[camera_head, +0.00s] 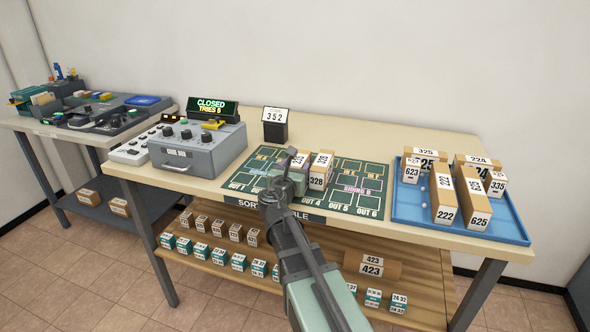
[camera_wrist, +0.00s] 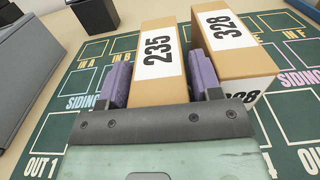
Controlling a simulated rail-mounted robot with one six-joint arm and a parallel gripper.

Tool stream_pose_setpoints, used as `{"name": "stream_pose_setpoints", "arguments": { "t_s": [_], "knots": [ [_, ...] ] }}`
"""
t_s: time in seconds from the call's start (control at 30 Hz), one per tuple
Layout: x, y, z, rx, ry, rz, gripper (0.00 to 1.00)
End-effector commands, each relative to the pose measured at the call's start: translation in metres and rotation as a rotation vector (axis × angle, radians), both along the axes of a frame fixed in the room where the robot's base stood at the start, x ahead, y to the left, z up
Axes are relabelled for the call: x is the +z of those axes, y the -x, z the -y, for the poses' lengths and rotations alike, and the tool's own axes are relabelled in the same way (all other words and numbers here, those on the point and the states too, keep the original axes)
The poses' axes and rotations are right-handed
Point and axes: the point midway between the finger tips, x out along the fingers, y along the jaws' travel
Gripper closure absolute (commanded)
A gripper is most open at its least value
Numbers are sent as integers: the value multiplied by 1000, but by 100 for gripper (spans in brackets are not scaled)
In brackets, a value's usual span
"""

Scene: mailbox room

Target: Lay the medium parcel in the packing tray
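My gripper (camera_head: 292,172) is over the green sorting mat. In the wrist view its two purple finger pads (camera_wrist: 162,82) lie along both sides of a tan parcel labelled 235 (camera_wrist: 160,80), with no gap visible on either side. That parcel also shows partly behind my gripper in the head view (camera_head: 299,160). It looks level, and I cannot see whether it touches the mat. Parcel 328 (camera_head: 320,171) stands close on its right. The blue packing tray (camera_head: 408,214) at the table's right end holds several tan parcels, among them one labelled 222 (camera_head: 444,196). No label names a parcel medium.
Green mat squares (camera_head: 346,196) lie between my gripper and the tray. The grey code box (camera_head: 197,150) and a 352 display (camera_head: 275,124) stand left and behind. The tray's front left has bare floor. The lower shelf (camera_head: 200,262) holds several small boxes and a 423 parcel.

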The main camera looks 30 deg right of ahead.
Motion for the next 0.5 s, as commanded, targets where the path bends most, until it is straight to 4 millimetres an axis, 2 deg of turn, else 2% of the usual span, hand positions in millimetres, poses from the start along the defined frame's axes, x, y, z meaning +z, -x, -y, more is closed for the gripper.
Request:
{"name": "stream_pose_setpoints", "arguments": {
  "t_s": [0.1,0.17,0.5],
  "knots": [
    [7,0,0,0,0,0,42],
    [3,7,-6,1,0,0,42],
    [3,69,-67,4,0,0,42]
  ]
}}
